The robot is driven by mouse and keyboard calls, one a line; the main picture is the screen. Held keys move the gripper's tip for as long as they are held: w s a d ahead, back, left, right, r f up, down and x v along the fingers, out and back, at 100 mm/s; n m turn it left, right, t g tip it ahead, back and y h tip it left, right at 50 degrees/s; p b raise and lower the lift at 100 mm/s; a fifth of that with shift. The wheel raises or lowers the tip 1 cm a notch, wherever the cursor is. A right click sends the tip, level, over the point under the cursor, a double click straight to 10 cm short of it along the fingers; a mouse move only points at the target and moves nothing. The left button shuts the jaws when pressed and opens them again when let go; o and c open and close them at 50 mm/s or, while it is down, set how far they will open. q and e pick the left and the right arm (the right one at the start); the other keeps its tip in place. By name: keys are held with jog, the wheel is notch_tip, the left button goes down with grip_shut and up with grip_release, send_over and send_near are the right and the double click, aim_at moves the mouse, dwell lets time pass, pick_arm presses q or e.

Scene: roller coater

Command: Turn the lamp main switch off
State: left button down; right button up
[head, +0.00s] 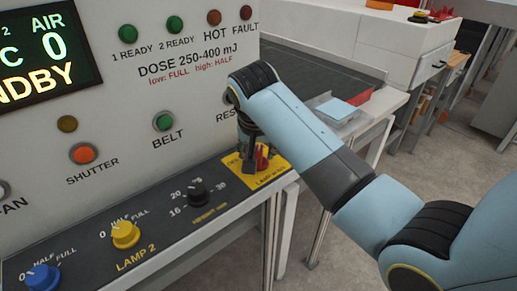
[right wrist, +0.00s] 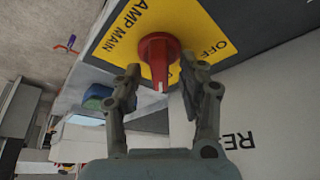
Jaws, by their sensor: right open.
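The lamp main switch is a red rotary knob (head: 263,158) on a yellow plate (head: 270,178) at the right end of the sloped control panel. In the right wrist view the knob (right wrist: 159,55) stands between my two fingers, and its white mark faces the bottom of the picture. The plate (right wrist: 115,38) reads "AMP MAIN", with "OFF" right of the knob. My right gripper (right wrist: 161,72) is open, with a finger on each side of the knob and visible gaps. In the head view my right gripper (head: 248,148) partly hides the knob and plate. My left gripper is not in view.
A black knob (head: 197,193), a yellow lamp 2 knob (head: 125,235) and a blue knob (head: 42,278) sit left along the panel. The upright face above carries a lit display (head: 40,50) and several buttons. A side table with a blue tray (head: 336,110) stands behind my right arm.

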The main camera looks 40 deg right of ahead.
grip_shut()
jog(key=shift+n, duration=0.3)
jog(key=n+t+y, duration=0.1)
jog(key=n, duration=0.2)
jog(key=shift+d+n, duration=0.1)
jog(key=shift+n, duration=0.2)
jog(key=n+y, duration=0.2)
jog(key=n, duration=0.2)
jog(key=shift+d, duration=0.1)
jog(key=n+y, duration=0.1)
jog(key=n, duration=0.4)
jog(key=shift+y, duration=0.4)
jog(key=n+g+y, duration=0.1)
jog(key=n, duration=0.3)
jog(key=shift+d+n, duration=0.1)
jog(key=shift+n, duration=0.3)
jog(key=shift+g, duration=0.3)
